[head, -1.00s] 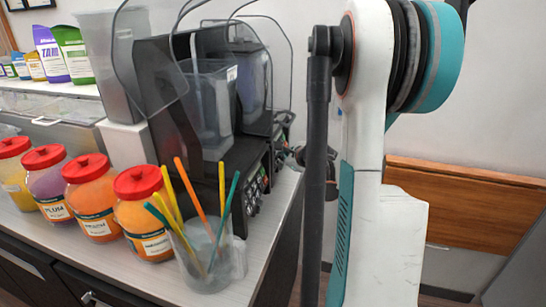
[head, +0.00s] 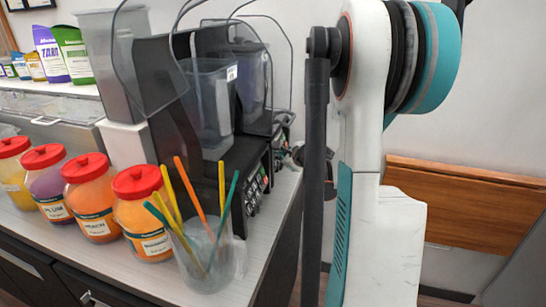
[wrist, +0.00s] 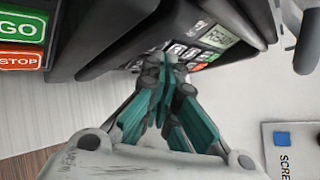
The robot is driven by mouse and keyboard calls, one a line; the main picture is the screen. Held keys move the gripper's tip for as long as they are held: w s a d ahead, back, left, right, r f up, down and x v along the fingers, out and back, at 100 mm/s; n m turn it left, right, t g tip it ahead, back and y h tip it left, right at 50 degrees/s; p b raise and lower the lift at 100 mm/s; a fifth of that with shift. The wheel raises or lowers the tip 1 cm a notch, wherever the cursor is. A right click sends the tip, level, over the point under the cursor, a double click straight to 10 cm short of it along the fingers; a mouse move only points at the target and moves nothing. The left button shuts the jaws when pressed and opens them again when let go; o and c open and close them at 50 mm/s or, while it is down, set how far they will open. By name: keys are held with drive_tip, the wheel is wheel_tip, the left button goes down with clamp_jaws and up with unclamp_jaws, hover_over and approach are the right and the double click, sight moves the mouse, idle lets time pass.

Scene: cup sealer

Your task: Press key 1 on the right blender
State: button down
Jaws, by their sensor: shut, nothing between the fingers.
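Two dark blenders with clear jugs and hoods stand side by side on the counter in the head view: a near one (head: 165,75) and one behind it (head: 258,118). In the wrist view, a dark control panel (wrist: 185,20) has a small display (wrist: 219,37), pale keys (wrist: 192,53), and green and red buttons at its right. My gripper (wrist: 166,60) is shut and empty, with its teal-sided fingers pointing at the key rows. The tips cover some keys, and I cannot tell whether they touch. In the head view my arm mostly hides the gripper.
Another panel with GO and STOP buttons (wrist: 22,42) is at the wrist view's left. A cup of coloured straws (head: 207,258) stands at the counter's front corner, beside several red-lidded jars (head: 145,220). A card marked SCREE (wrist: 290,150) is at lower right.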

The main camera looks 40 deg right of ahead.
drive_tip(key=shift+w+a+f, duration=0.1)
drive_tip(key=shift+w+a, duration=0.05)
drive_tip(key=shift+w, duration=0.2)
idle(0.5)
drive_tip(key=shift+s, duration=0.1)
drive_tip(key=shift+s+d+r, duration=0.2)
drive_tip(key=shift+s+d, duration=0.15)
drive_tip(key=shift+s, duration=0.25)
drive_tip(key=s, duration=0.1)
drive_tip(key=s+d+r, duration=0.1)
drive_tip(key=s+d, duration=0.1)
drive_tip(key=s, duration=0.1)
drive_tip(key=shift+s+d+r+p, duration=0.1)
drive_tip(key=shift+r+p, duration=0.2)
drive_tip(key=shift+p, duration=0.1)
idle(0.9)
